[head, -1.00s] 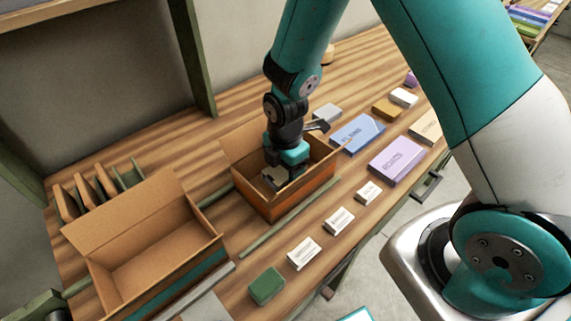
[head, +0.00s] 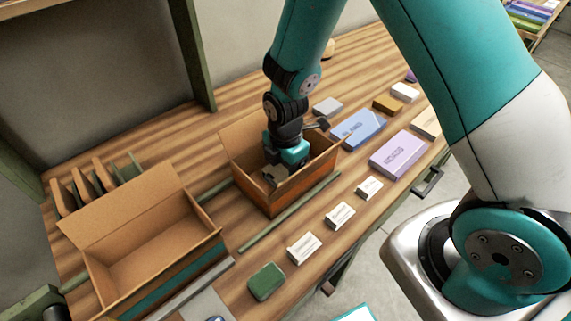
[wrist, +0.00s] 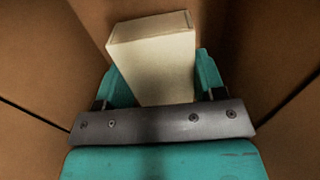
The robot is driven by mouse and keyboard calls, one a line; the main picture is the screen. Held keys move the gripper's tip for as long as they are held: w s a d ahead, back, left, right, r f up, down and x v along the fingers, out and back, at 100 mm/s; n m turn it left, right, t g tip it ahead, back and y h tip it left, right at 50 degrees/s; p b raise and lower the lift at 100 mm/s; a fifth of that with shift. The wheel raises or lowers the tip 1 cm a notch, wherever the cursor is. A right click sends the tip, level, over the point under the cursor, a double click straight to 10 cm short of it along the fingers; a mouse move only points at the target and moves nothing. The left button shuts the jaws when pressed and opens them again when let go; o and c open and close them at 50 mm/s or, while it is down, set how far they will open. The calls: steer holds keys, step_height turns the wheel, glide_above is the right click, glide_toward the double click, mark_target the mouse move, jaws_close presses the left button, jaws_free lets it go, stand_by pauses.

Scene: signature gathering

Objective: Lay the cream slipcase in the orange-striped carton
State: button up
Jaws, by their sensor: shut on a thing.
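My gripper (wrist: 154,84) is shut on the cream slipcase (wrist: 158,58), which stands out between its two teal fingers in the wrist view. In the head view my gripper (head: 280,172) is down inside the orange-striped carton (head: 290,197), with the carton's walls around it. The slipcase is hidden there behind the gripper and the carton's near wall. Brown cardboard walls surround the slipcase in the wrist view. I cannot tell whether it touches the carton's floor.
An empty carton with a teal stripe (head: 185,284) stands at the left. Blue (head: 358,130) and lilac (head: 398,156) boxes lie to the right. A green box (head: 266,282) and several small white cards line the front edge. A green strip (head: 290,214) lies before the orange-striped carton.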

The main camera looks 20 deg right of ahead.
steer(key=shift+f, duration=0.4)
steer(key=o, duration=1)
steer(key=shift+r, duration=0.1)
step_height(320, 180, up, 17)
steer(key=p, duration=1.3)
steer(key=s+a+r+m+y+b, duration=0.1)
steer(key=s+r+m+b, duration=0.2)
steer(key=s+r+m, duration=0.1)
steer(key=s+a+r+m+y+b, duration=0.1)
steer(key=s+a+r+m+b, duration=0.1)
steer(key=s, duration=0.6)
steer(key=s+a+r+m+y+b, duration=0.1)
steer(key=s+r+m+y+b, duration=0.1)
steer(key=s+r+m+b, duration=0.2)
steer(key=shift+s+a+r+m+b, duration=0.2)
steer(key=shift+s+r+m, duration=0.5)
steer(key=shift+m, duration=0.45)
steer(key=shift+s+a+r+m+b, duration=0.1)
steer(key=shift+s+r+m+b, duration=0.1)
steer(key=shift+s+r+m, duration=0.75)
